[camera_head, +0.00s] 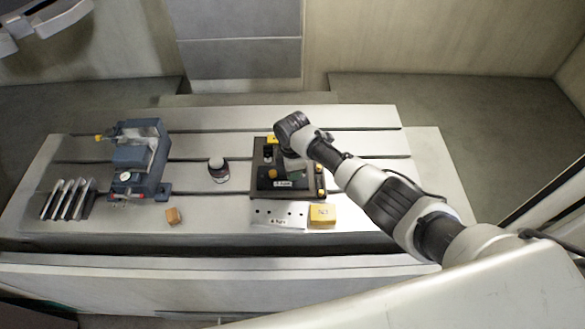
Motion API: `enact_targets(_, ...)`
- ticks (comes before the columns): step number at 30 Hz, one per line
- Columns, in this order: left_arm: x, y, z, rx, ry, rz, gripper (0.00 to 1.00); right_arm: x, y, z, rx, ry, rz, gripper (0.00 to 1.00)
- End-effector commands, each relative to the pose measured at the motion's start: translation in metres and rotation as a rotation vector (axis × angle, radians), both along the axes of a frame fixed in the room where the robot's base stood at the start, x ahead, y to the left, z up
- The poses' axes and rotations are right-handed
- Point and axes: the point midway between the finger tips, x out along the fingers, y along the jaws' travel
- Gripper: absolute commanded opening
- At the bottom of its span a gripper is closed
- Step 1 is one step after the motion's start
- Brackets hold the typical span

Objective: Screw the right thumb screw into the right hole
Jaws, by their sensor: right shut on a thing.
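The dark mould base (262,152) lies on the slotted metal table, right of its middle. A yellow-orange knob (272,173) stands on its left part, and small yellow parts (320,193) show along its right edge. My right gripper (293,168) reaches down over the right half of the base. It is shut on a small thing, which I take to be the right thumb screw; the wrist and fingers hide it. The right hole is hidden below the gripper, and I cannot tell whether the screw touches it.
A pale plate with holes (278,217) and a yellow block (322,215) lie in front of the base. A black-and-white round object (218,170), a blue vise (140,160), a small brown block (173,216) and a slotted rack (68,200) stand left.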

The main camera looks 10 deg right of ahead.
Motion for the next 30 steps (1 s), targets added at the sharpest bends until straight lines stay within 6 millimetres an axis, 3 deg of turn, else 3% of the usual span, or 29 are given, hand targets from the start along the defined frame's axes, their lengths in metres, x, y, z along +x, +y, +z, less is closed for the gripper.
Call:
enact_targets(9,0.0000,0.0001,-0.0003,0.000,0.000,0.000,0.72,-0.0026,0.0003,-0.0033,-0.001,0.009,-0.455,0.00)
enact_targets(22,-0.0001,0.0001,-0.0004,0.000,0.000,0.000,0.72,-0.0027,0.0004,-0.0036,-0.001,0.010,-0.542,0.00)
enact_targets(30,-0.0001,0.0001,-0.0004,0.000,0.000,0.000,0.72,-0.0034,0.0011,-0.0043,0.000,0.012,-0.976,0.00)
